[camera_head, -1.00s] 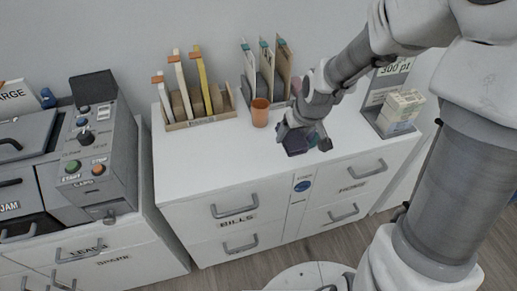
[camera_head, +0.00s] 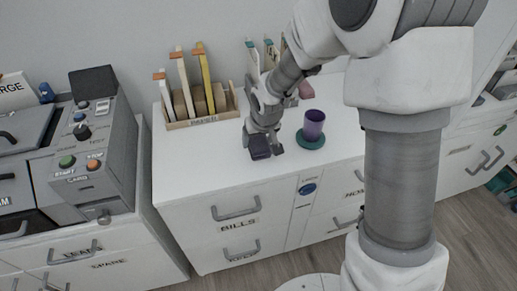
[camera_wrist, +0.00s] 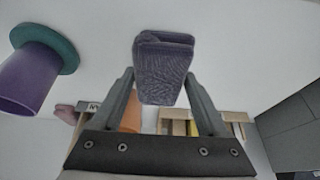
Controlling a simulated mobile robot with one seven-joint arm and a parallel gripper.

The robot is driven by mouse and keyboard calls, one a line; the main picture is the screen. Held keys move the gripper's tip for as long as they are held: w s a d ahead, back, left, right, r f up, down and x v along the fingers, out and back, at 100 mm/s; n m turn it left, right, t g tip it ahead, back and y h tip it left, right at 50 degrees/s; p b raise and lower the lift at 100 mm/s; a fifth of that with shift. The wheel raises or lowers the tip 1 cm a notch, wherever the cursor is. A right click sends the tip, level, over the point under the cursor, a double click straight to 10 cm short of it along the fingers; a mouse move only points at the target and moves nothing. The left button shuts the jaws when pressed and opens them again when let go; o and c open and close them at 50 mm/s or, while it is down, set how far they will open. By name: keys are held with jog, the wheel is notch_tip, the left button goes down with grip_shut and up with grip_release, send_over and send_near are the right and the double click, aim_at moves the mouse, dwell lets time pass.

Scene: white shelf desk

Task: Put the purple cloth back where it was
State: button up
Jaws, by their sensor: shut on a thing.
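The purple cloth (camera_wrist: 165,72) is a small dark folded bundle between my gripper's fingertips (camera_wrist: 164,80) in the wrist view. My gripper (camera_head: 263,146) is shut on it and points down over the front part of the white cabinet top. In the head view the cloth (camera_head: 258,147) shows as a dark patch at the fingertips. I cannot tell whether it touches the surface.
A paper holder (camera_head: 203,121) with upright folders stands behind left. A pink object (camera_head: 305,90) lies behind the purple cup. The cabinet top left of my gripper is clear. A control box (camera_head: 90,150) stands farther left.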

aim_at(259, 148)
jog(key=shift+f+b, duration=0.35)
jog(key=shift+f, duration=1.2)
jog(key=shift+f, duration=0.15)
jog(key=shift+f+b, duration=0.15)
jog(key=shift+b, duration=0.15)
jog(key=o, duration=1.2)
jog(key=shift+r, duration=0.2)
